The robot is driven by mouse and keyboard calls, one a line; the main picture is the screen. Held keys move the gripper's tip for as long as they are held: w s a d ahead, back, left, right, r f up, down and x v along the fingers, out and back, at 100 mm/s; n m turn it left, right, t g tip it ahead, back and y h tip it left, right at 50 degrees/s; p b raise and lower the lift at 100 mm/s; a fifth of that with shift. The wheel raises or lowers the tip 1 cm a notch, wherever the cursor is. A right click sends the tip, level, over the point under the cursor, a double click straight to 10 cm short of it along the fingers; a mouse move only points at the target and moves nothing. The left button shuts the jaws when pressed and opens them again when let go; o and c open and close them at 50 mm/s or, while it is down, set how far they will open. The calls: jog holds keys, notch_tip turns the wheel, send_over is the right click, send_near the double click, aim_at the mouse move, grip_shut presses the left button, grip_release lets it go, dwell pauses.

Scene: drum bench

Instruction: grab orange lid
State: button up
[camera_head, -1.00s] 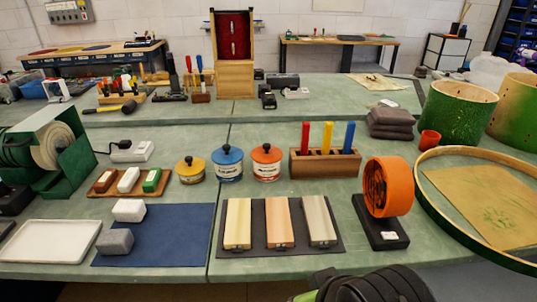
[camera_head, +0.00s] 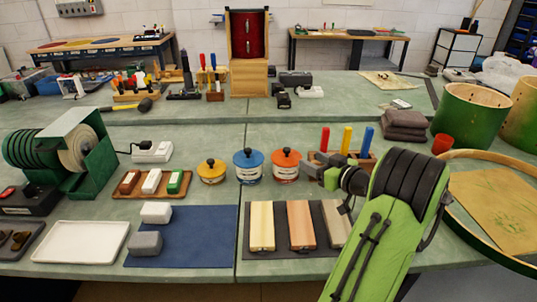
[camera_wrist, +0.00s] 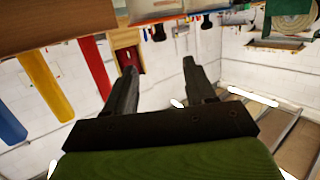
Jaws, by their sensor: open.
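The orange lid (camera_head: 286,157), with a dark knob on top, sits on a pale tin on the bench. It stands right of a tin with a blue lid (camera_head: 249,157) and a tin with a yellow lid (camera_head: 211,168). My gripper (camera_head: 310,170) is just right of the orange-lidded tin, in front of the wooden block, pointing left; it looks small and partly merged with the background. In the wrist view my gripper (camera_wrist: 158,68) shows two dark fingers spread apart with nothing between them. That view appears upside down.
The wooden block (camera_wrist: 50,25) with red, yellow and blue rods is close beside my gripper in the wrist view. Wooden strips lie on a dark mat (camera_head: 246,232) in front. A drum hoop (camera_head: 470,240) lies at right.

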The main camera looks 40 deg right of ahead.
aim_at(289, 151)
jog(key=x, duration=1.4)
jog(key=shift+w+f+b, duration=0.15)
jog(key=shift+w+b, duration=0.1)
jog(key=shift+b, duration=0.05)
jog(key=shift+s, duration=0.1)
grip_shut()
